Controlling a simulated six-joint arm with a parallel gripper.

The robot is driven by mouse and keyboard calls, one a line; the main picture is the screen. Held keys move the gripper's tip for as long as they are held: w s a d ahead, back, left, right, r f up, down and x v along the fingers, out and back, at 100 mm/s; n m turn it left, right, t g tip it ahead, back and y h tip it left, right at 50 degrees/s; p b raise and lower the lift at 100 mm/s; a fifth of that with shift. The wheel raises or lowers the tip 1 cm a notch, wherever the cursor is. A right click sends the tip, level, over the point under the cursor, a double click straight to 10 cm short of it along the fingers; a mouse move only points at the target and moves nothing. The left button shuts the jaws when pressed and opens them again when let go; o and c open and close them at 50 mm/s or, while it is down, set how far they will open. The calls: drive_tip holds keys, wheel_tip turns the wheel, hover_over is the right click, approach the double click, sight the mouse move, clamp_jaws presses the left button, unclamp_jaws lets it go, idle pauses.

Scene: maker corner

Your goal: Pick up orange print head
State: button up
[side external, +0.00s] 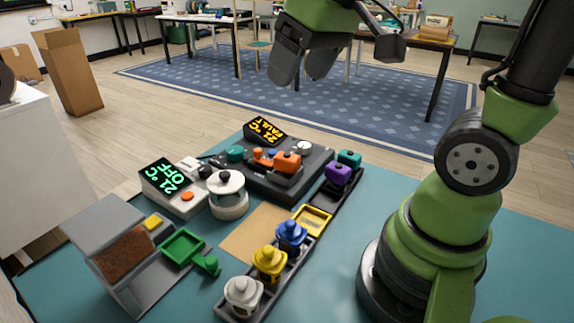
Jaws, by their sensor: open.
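The orange print head (288,162) is a small block with a knob on top. It sits on the dark machine (262,183) near the back of the teal table, beside smaller orange parts. My gripper (301,78) is open and empty, high above the table at the top of the side view. Its two grey fingers hang apart, well clear of the orange print head. A purple head (338,174) and a teal head (349,157) stand in a dark rack (322,200) to the right of the machine.
Blue (291,234), yellow (269,263) and white (243,293) capped pieces fill the rack's near end. A display reading 21°C FAULT (265,131) stands behind the machine. A 21°C OFF unit (172,187), white round device (228,198) and green scoop (184,247) stand left.

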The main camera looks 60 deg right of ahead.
drive_tip(key=w+d+f+n+g, duration=0.2)
drive_tip(key=w+d+f+g, duration=0.1)
drive_tip(key=w+d+f, duration=0.5)
drive_tip(key=n+g, duration=0.1)
drive_tip(key=n, duration=0.1)
hover_over(287, 154)
drive_tip(key=shift+h, duration=0.3)
drive_tip(key=f, duration=0.5)
drive_tip(key=shift+w+d+f, duration=0.3)
drive_tip(key=shift+g, duration=0.3)
wheel_tip(287, 154, down, 5)
drive_tip(key=shift+f, duration=0.1)
drive_tip(key=f, duration=0.5)
drive_tip(key=shift+s+a+f, duration=0.1)
drive_tip(key=shift+s+a, duration=0.15)
drive_tip(key=c, duration=1.1)
